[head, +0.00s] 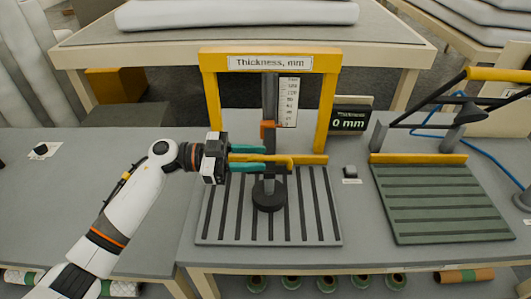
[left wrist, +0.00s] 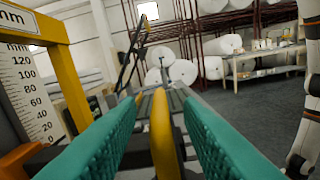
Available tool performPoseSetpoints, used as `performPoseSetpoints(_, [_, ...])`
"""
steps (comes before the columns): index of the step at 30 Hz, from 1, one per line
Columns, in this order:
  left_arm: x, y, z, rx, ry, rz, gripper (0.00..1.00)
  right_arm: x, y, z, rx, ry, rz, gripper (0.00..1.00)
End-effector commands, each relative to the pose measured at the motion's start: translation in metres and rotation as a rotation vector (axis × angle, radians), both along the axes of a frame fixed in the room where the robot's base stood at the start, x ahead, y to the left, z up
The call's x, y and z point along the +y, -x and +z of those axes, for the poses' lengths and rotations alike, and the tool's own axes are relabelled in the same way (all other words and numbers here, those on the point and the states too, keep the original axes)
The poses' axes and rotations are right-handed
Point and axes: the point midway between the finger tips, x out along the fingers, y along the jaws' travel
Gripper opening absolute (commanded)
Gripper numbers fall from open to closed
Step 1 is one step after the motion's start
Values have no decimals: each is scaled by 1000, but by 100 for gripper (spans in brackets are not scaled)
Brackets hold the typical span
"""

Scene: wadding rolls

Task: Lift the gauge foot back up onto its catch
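The gauge's yellow frame (head: 210,95) stands over a slotted grey plate (head: 220,225), with a "Thickness, mm" sign on top. Its black round foot (head: 268,197) is down at the plate, with no roll visible under it. An orange pointer (head: 268,130) on the dark column sits near the scale's bottom; in the left wrist view the pointer (left wrist: 18,158) is by the 0. My left gripper (head: 262,158) is open, its teal fingers above and below the yellow handle (head: 280,160). In the left wrist view the handle (left wrist: 163,135) lies between the fingers with gaps. My right gripper is out of view. The catch is not distinguishable.
A display (head: 347,122) behind the gauge reads 0 mm. A small dark block (head: 350,172) sits right of the plate. Further right is a green slotted board (head: 440,205) with a yellow-handled arm (head: 495,75) and blue hose. The table left of the gauge is mostly clear.

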Motion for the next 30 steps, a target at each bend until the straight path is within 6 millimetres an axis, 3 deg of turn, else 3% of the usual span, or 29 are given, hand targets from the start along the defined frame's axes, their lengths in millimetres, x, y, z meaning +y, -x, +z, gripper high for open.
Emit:
performPoseSetpoints(6, [-24,0,1,1,1,2,33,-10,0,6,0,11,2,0])
performPoseSetpoints(17, [-29,0,-1,0,-1,1,33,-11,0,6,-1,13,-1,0])
performPoseSetpoints(23, [-28,0,-1,0,-1,1,1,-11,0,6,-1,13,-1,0])
performPoseSetpoints(30, [-28,0,0,0,-1,1,0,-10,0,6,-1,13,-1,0])
